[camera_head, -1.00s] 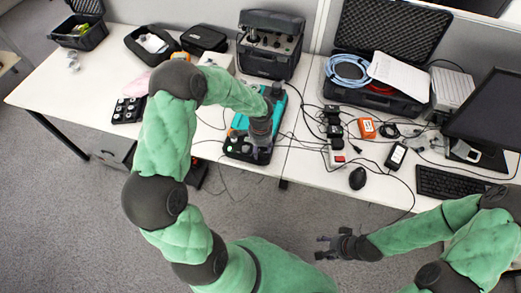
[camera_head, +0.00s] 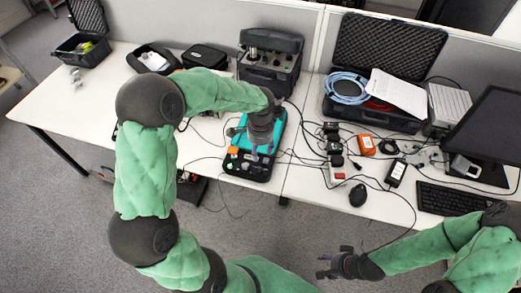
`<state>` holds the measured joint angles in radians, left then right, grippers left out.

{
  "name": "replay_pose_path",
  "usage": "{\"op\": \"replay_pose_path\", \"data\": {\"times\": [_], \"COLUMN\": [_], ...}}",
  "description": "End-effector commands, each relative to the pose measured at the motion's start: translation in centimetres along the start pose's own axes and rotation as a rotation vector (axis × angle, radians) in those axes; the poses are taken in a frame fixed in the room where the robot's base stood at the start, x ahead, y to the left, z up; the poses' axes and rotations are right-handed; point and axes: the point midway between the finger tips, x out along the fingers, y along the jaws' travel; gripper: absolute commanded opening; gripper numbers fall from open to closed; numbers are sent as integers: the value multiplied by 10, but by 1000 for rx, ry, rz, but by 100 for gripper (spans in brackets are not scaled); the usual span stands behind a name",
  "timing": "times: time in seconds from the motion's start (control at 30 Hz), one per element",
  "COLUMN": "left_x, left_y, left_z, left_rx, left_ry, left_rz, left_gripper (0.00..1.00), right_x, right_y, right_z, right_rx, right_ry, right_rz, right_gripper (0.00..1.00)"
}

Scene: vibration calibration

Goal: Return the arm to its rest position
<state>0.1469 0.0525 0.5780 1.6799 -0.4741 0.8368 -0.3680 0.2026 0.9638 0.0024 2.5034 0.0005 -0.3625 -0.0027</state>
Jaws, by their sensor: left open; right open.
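My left arm, in a green sleeve with dark joints, arches over the left part of the desk in the head view. My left gripper (camera_head: 254,146) points down above the black and teal device (camera_head: 271,133) and hides part of it. Its fingers are apart, and I see nothing held between them; whether they touch the device I cannot tell. My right gripper (camera_head: 322,267) is open and empty over the floor in front of the desk, at the lower right.
The white desk (camera_head: 88,105) has clear room at its left. Behind the device stands a black equipment case (camera_head: 270,58). An open foam-lined case (camera_head: 380,118), a power strip (camera_head: 338,172), cables, a mouse (camera_head: 358,195), a keyboard (camera_head: 452,200) and a monitor (camera_head: 490,125) fill the right side.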

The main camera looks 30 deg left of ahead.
Motion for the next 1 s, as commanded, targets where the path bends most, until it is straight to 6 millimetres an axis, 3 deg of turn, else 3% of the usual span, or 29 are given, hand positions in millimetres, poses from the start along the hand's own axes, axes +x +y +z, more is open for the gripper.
{"op": "replay_pose_path", "data": {"times": [0.3, 0.47, 0.77, 1.0], "left_x": [3, 31, 130, 189], "left_y": [2, 22, 111, 180], "left_z": [0, -7, -16, 3], "left_rx": [-1, -27, -223, -447], "left_ry": [0, 22, 100, 115], "left_rz": [4, 53, 232, 327], "left_gripper": [49, 49, 49, 49], "right_x": [0, 0, 0, 0], "right_y": [0, 0, 0, 0], "right_z": [0, 0, 0, 0], "right_rx": [0, 0, 0, 0], "right_ry": [0, 0, 0, 0], "right_rz": [0, 0, 0, 0], "right_gripper": [52, 52, 52, 52]}}
